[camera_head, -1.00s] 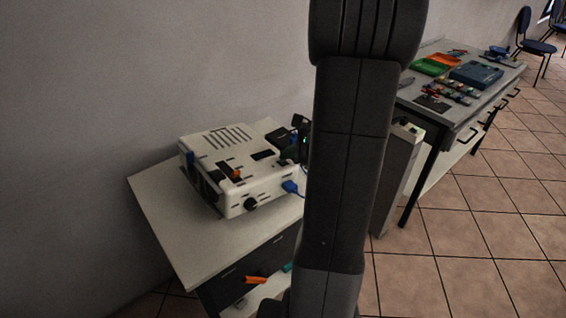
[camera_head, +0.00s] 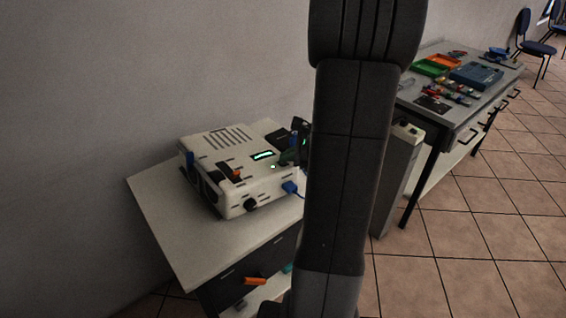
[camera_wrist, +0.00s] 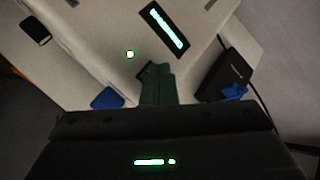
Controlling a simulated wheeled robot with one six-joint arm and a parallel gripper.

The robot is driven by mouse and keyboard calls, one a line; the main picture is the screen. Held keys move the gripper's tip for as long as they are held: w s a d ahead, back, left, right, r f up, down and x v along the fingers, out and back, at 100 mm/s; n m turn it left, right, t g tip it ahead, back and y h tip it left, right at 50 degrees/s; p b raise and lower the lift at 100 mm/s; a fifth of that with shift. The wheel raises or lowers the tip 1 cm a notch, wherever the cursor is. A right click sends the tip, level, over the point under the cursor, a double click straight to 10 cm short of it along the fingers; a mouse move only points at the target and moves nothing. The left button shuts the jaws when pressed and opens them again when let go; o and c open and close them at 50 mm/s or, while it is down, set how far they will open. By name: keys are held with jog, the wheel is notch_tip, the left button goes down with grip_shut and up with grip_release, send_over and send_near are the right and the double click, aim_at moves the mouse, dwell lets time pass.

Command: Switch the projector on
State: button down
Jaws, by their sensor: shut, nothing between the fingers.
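The white projector (camera_head: 225,150) sits on a small white-topped cabinet. Its display (camera_head: 263,156) glows green, and a small green light (camera_head: 273,166) shows near it. In the wrist view the lit display (camera_wrist: 166,28) and green light (camera_wrist: 130,55) are on the white top. My gripper (camera_wrist: 157,75) is shut and empty, its tips over a small dark spot on the projector's top. I cannot tell whether they touch it, and they hide most of that spot. In the head view my gripper (camera_head: 290,156) is at the projector's right side, partly hidden by my arm.
A black box (camera_wrist: 226,75) with a blue plug (camera_wrist: 234,92) lies beside my gripper. Another blue plug (camera_head: 290,187) is in the projector's front. The cabinet top (camera_head: 205,242) is clear in front. A grey workbench (camera_head: 460,110) with trays stands at right.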

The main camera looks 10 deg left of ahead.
jog(key=shift+w+d+r+p, duration=0.1)
jog(key=shift+r+p, duration=0.6)
jog(key=shift+r, duration=0.05)
jog(key=r+p, duration=0.4)
jog(key=r, duration=0.1)
jog(key=shift+w+d, duration=0.25)
jog(key=shift+w, duration=0.1)
jog(key=shift+s+f, duration=0.1)
dwell(0.6)
